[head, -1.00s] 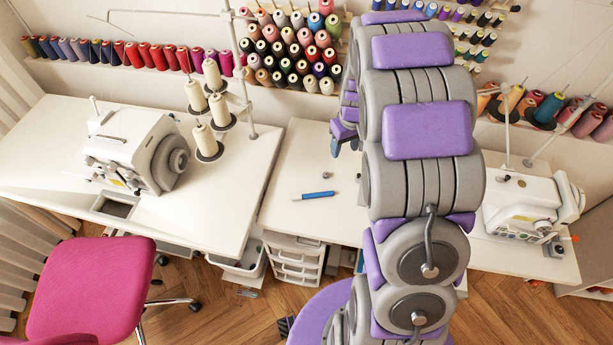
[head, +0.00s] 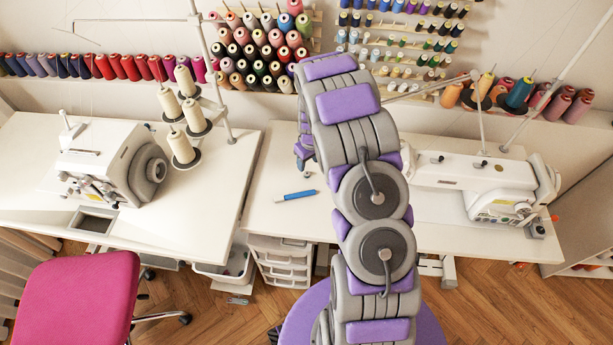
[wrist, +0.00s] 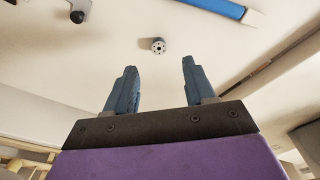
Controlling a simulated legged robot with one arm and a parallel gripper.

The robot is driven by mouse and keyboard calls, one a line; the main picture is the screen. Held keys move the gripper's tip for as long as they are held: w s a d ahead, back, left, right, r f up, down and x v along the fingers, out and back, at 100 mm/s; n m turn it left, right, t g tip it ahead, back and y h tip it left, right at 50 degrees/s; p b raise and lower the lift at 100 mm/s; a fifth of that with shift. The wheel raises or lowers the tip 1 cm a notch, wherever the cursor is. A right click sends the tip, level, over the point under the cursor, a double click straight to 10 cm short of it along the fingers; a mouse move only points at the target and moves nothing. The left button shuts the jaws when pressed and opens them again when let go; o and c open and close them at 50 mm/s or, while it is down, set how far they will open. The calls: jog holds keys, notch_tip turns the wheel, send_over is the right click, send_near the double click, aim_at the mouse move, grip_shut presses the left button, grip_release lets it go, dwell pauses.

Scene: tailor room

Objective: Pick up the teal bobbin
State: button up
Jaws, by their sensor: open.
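A small round bobbin (wrist: 158,45) with holes in its face lies on the white table, beyond and between my fingertips in the wrist view. It looks grey there, and I cannot make out teal on it. It is a tiny spot (head: 307,174) near the blue pen in the head view. My gripper (wrist: 158,63) is open and empty, with its two blue-grey fingers apart. The bobbin is not between the fingers. In the head view my gripper (head: 303,156) is partly hidden behind my arm.
The blue pen (head: 296,195) lies close to the bobbin. A sewing machine (head: 480,183) stands at right and another (head: 112,165) at left. Thread cones (head: 265,50) hang on the back wall. A pink chair (head: 78,300) is at front left. The tabletop around the bobbin is mostly clear.

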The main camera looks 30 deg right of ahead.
aim_at(307, 171)
jog(key=f, duration=0.2)
jog(key=f+b, duration=0.1)
jog(key=f, duration=0.2)
jog(key=w+f, duration=0.1)
jog(key=f, duration=0.1)
jog(key=shift+f+b, duration=0.15)
jog(key=shift+b, duration=0.2)
grip_shut()
